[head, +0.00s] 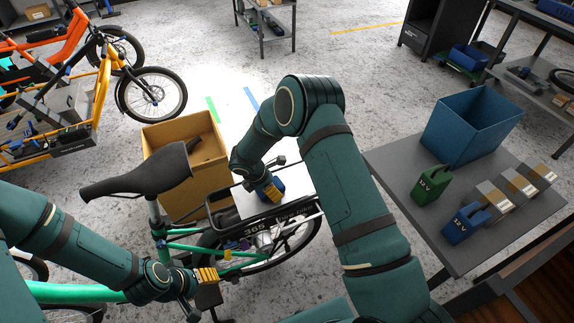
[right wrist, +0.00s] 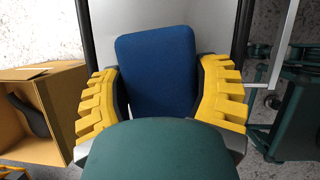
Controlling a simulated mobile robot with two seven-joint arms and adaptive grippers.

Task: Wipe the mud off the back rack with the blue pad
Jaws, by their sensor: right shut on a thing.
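The blue pad (right wrist: 157,72) is between the yellow fingers of my right gripper (right wrist: 160,98), which is shut on it. In the head view the pad (head: 278,184) shows just beside my right gripper (head: 271,190), low over the pale top of the back rack (head: 246,205). I cannot tell whether the pad touches the rack. The rack top also shows behind the pad in the right wrist view (right wrist: 217,25). I see no clear mud; the pad, gripper and arm hide part of the rack. My left gripper (head: 207,275) is beside the green bike frame, its fingers too small to judge.
A black saddle (head: 135,172) stands left of the rack, with an open cardboard box (head: 160,133) behind it. At right, a grey table (head: 400,160) holds a blue bin (head: 470,125), green and blue 12V batteries and several metal blocks. An orange bike stands far left.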

